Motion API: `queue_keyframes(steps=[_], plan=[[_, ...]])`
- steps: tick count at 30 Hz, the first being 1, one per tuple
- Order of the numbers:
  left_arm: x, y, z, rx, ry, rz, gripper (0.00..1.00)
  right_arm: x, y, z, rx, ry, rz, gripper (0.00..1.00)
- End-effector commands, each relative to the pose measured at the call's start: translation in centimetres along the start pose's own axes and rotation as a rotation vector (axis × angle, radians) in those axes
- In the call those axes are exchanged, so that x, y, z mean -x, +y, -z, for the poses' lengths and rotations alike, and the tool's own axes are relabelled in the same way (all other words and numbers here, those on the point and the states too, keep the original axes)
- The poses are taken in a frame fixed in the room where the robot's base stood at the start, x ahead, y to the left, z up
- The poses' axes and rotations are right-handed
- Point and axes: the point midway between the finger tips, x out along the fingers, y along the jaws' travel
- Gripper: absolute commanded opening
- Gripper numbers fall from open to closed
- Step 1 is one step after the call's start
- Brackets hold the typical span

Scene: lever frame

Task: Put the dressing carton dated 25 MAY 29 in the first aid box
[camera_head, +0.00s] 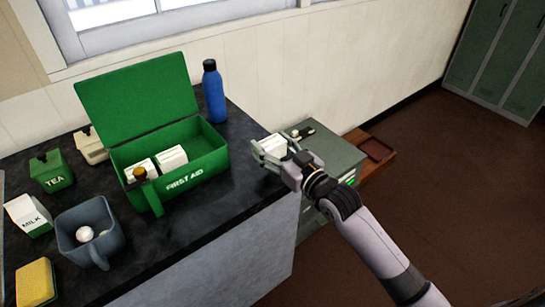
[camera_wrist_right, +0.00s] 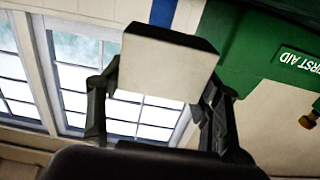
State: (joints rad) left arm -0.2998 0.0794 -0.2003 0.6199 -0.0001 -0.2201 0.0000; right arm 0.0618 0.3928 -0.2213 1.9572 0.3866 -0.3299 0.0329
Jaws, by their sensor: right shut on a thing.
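The green first aid box (camera_head: 205,172) stands on the dark counter with its lid open and tilted back. White cartons (camera_head: 172,158) and a brown-capped bottle (camera_head: 140,174) are inside it. My right gripper (camera_head: 277,150) is shut on a white carton (camera_head: 273,145), to the right of the box and near the counter's right edge. In the right wrist view the carton (camera_wrist_right: 168,65) sits between the fingers with a plain pale face; no date is readable. Part of the box (camera_wrist_right: 260,50) shows there at upper right. My left gripper is not in view.
A blue bottle (camera_head: 213,92) stands behind the box's right end. A tea tin (camera_head: 51,171), milk carton (camera_head: 28,215), blue-grey container (camera_head: 75,245) and yellow sponge (camera_head: 35,282) are at left. A grey-green cabinet (camera_head: 340,152) stands beyond the counter. Counter right of the box is clear.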

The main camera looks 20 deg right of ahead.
Motion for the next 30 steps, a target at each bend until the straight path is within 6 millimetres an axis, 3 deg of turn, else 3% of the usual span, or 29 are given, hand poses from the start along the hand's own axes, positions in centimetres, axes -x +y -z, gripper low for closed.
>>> queue_keyframes(steps=[9, 22, 23, 30], plan=[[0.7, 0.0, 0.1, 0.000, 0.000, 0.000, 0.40, 0.0, 0.0, -3.8, 0.000, -0.004, -0.001, 0.36], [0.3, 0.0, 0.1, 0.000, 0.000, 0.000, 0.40, 0.0, 0.0, -4.5, 0.001, -0.001, 0.000, 0.36], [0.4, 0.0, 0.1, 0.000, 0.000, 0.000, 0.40, 0.0, 0.0, -4.4, 0.001, -0.001, 0.000, 0.61], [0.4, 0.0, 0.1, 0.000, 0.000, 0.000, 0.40, 0.1, 0.0, -4.3, 0.001, -0.002, 0.000, 0.77]])
